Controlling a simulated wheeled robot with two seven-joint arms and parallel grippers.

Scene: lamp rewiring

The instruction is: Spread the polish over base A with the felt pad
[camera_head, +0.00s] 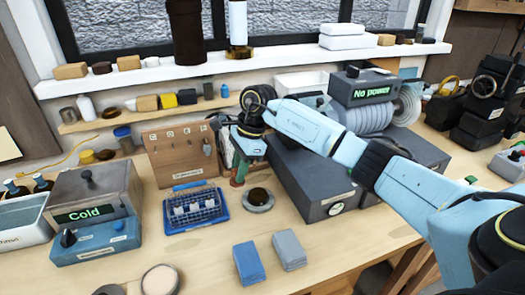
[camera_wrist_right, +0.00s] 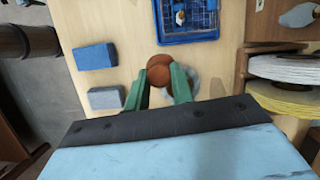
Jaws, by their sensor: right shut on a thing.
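My right gripper (camera_head: 240,180) reaches in from the right and points down over the bench, just left of a round grey disc with a dark middle (camera_head: 258,197). In the right wrist view its green fingers (camera_wrist_right: 158,88) are closed on a reddish-brown round piece (camera_wrist_right: 158,70), which looks like the felt pad. The grey disc shows partly behind the fingers there (camera_wrist_right: 192,78). I cannot tell whether the pad touches anything. A pale round disc (camera_head: 160,280) lies at the front left; no label shows which disc is base A. My left gripper is out of view.
A blue tray (camera_head: 186,222) with a rack stands left of the gripper. Blue (camera_head: 248,263) and grey (camera_head: 289,250) folded cloths lie in front. A dark grey box (camera_head: 308,193) stands close on the right. A "Cold" unit (camera_head: 92,195) is at left. The front bench is mostly clear.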

